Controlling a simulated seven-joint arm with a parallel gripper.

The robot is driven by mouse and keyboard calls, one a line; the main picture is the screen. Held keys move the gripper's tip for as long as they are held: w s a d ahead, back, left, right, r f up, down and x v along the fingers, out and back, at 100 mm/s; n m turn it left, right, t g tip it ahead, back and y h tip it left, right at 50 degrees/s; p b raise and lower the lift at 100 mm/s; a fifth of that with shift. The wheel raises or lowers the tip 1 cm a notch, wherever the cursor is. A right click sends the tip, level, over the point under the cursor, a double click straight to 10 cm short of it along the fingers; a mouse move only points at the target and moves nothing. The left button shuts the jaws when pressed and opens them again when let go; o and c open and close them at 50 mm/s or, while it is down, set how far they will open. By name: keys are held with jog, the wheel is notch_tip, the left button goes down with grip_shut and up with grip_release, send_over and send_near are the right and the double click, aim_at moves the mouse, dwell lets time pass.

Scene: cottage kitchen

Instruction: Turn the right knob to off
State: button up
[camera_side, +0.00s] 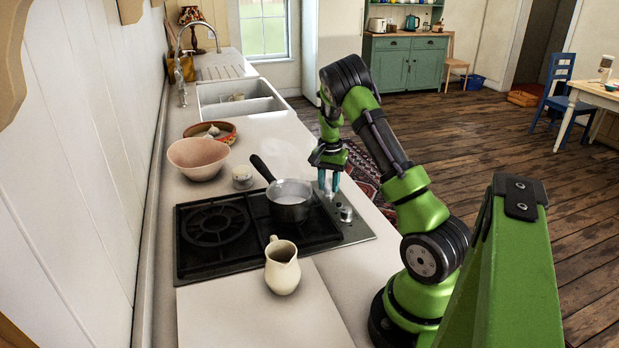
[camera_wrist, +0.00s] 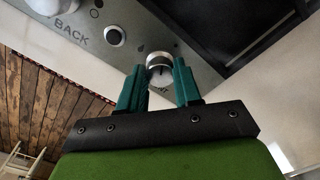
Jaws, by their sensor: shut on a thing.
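The hob (camera_side: 222,262) is set in the white counter, with its steel control strip along the side facing my arm. My gripper (camera_side: 328,190) points down at the far end of this strip. In the wrist view, my gripper's two green fingers (camera_wrist: 160,77) are shut on a round silver knob (camera_wrist: 159,61), one on each side. A second knob (camera_wrist: 46,4), beside the word BACK, is partly cut off at the top left. This other knob (camera_side: 345,213) stands nearer the camera in the side view. The fingers partly hide the gripped knob's markings.
A dark-handled saucepan (camera_side: 290,206) stands on the hob, close to my gripper. A cream jug (camera_side: 282,270) stands at the hob's near edge. A small round button (camera_wrist: 115,35) lies between the knobs.

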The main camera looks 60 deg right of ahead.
aim_at(328, 186)
jog(key=m, duration=0.6)
jog(key=shift+w+r, duration=0.1)
jog(key=shift+m, duration=0.3)
dwell(0.3)
jog(key=o, duration=0.8)
jog(key=shift+c, duration=0.2)
notch_tip(328, 186, up, 17)
